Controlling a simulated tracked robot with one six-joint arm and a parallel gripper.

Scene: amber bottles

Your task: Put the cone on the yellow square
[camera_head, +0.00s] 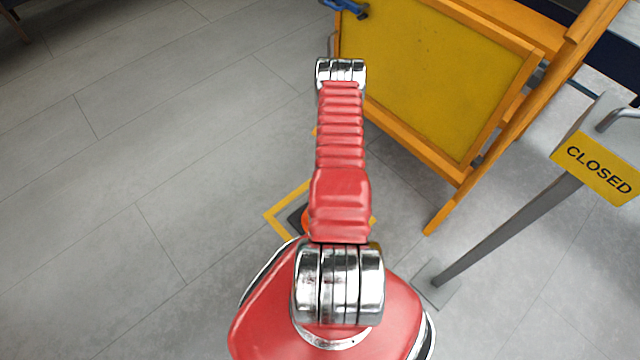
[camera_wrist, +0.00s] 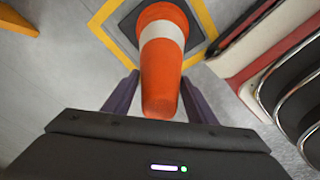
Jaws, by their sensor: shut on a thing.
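The cone (camera_wrist: 163,65) is orange with a white band and a dark base. In the wrist view its narrow end points toward my gripper (camera_wrist: 160,78), whose two purple fingers are closed on either side of it. The yellow square (camera_wrist: 110,45) is an outline on the floor, and the cone's dark base appears within it. I cannot tell whether the base touches the floor. In the head view the yellow square (camera_head: 287,199) and a sliver of the cone (camera_head: 306,221) show beside my red arm, which hides the rest. My gripper is hidden there.
A yellow-orange folding board (camera_head: 430,75) stands behind and right of the square. A post with a "CLOSED" sign (camera_head: 600,168) stands farther right. A blue object (camera_head: 347,8) is at the top edge. The grey floor on the left is clear.

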